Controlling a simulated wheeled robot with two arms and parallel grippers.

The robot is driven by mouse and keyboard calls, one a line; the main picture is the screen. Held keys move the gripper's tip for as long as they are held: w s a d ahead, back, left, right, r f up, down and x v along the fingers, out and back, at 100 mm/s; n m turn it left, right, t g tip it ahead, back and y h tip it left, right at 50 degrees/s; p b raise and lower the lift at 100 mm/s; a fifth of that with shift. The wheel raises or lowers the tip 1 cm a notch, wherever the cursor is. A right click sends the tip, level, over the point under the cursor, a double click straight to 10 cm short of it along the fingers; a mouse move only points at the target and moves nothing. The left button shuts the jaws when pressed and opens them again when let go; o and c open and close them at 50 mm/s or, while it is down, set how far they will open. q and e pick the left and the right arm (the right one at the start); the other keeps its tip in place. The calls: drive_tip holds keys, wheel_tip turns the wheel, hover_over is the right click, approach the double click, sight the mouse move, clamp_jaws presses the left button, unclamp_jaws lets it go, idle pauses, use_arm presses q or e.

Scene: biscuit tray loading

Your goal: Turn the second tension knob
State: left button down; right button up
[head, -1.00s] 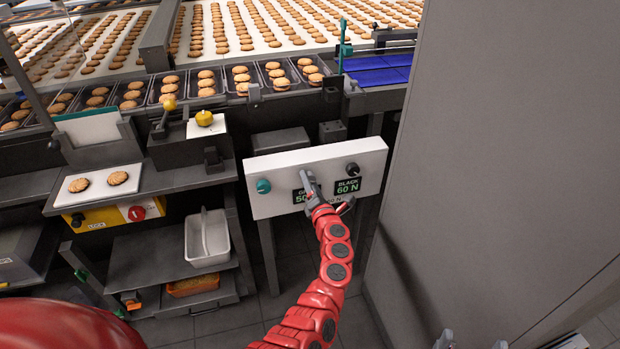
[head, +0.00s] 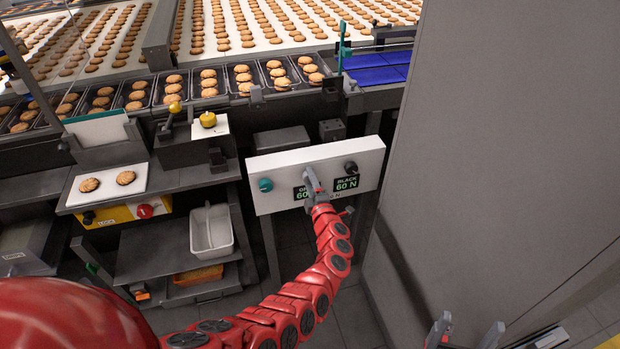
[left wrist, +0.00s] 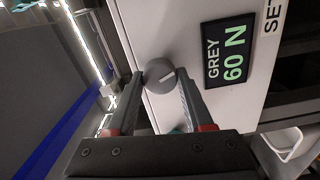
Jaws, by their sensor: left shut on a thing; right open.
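A white control panel (head: 272,165) carries a teal knob (head: 265,185) at left, a black knob (head: 350,168) at right and a grey knob (left wrist: 160,74) between them. My left gripper (head: 309,178) is at the middle of the panel and mostly hides the grey knob in the head view. In the left wrist view, its fingers (left wrist: 160,80) are shut on the grey knob, one on each side. The grey display (left wrist: 228,54) reads 60 N. The black display (head: 346,184) also reads 60 N. My right gripper (head: 466,334) is open and empty at the bottom right.
A tall grey cabinet wall (head: 490,130) stands close to the right of the panel. Biscuit trays (head: 241,78) line the conveyor behind.

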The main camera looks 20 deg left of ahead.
use_arm(q)
drive_tip(key=shift+m, duration=0.3)
drive_tip(key=shift+c, duration=1.4)
unclamp_jaws()
drive_tip(key=v, duration=1.7)
drive_tip(key=shift+s+d, duration=0.1)
drive_tip(key=shift+s, duration=0.05)
